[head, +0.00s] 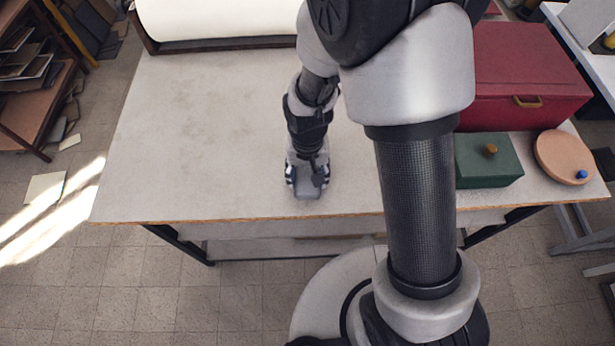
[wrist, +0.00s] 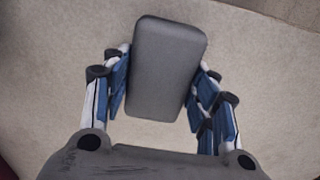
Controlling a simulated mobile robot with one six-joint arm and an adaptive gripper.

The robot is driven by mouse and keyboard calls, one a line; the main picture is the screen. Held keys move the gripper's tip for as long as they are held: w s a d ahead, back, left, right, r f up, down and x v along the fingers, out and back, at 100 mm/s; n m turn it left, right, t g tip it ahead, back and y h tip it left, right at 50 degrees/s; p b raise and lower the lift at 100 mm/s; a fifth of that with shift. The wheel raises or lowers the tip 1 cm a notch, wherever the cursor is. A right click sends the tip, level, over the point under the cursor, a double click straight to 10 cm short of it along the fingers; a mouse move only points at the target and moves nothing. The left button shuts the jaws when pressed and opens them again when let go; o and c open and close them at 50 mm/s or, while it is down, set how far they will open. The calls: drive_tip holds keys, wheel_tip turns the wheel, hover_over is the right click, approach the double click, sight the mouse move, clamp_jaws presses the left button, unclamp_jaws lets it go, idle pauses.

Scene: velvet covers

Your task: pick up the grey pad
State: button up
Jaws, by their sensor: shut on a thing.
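The grey pad (wrist: 163,68) is a rounded, dark grey block between my gripper's fingers in the wrist view. My gripper (wrist: 161,85) has its blue-padded fingers against the pad's two long sides. In the head view my gripper (head: 306,184) is low over the table near its front edge, and part of the grey pad (head: 307,193) shows between the fingers. The rest of the pad is hidden there by my gripper. I cannot tell whether the pad touches the table.
A green box (head: 487,168) with a wooden knob, a round peach-coloured lidded thing (head: 562,157) and a large red box (head: 525,75) stand on the right of the pale table (head: 190,130). A white roll (head: 215,18) lies at the back. The table's left side is clear.

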sight(307, 175)
wheel_tip(307, 175, up, 17)
drive_tip(key=p, duration=0.3)
drive_tip(key=shift+f+p, duration=0.15)
drive_tip(key=shift+p, duration=0.25)
